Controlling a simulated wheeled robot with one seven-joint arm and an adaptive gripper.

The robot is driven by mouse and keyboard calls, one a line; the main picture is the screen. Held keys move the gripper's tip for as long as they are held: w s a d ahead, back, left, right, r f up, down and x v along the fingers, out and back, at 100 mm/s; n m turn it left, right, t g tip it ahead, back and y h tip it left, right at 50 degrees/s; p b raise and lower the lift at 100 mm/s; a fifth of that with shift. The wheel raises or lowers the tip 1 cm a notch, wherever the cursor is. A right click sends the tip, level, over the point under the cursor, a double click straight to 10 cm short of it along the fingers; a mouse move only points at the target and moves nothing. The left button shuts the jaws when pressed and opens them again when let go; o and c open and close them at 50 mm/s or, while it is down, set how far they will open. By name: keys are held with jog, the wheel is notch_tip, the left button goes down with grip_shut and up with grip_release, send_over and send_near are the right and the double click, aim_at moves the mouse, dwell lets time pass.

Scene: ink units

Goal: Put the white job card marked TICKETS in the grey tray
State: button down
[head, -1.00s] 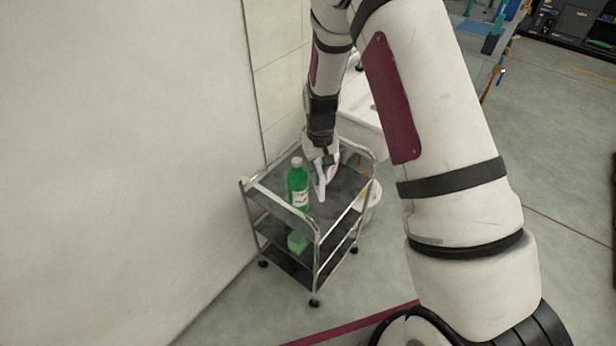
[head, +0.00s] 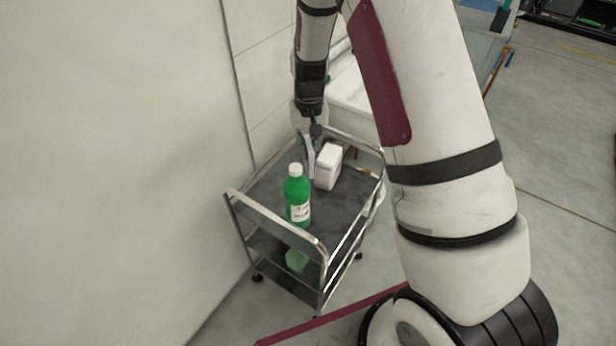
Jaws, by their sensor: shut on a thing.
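My gripper (head: 309,150) is above the far part of the cart's top shelf, pointing down. It is shut on a thin white piece (head: 311,164) that looks like the white job card. The card hangs edge-on between the fingertips, and no marking on it can be read. Just right of it is a white box-shaped container (head: 328,168) on the top shelf. I cannot make out a separate grey tray.
The metal cart has a dark grey top shelf (head: 335,213) with raised rails. A green bottle with a white cap (head: 298,198) stands on it, in front of the gripper. A green item (head: 297,260) is on a lower shelf. A white wall (head: 110,170) is at left.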

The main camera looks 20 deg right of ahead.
aim_at(309, 176)
notch_tip(309, 176, down, 11)
jog(key=shift+f, duration=0.1)
dwell(0.4)
jog(key=shift+f+b, duration=0.15)
jog(key=shift+b, duration=0.15)
jog(key=c, duration=1.9)
grip_release()
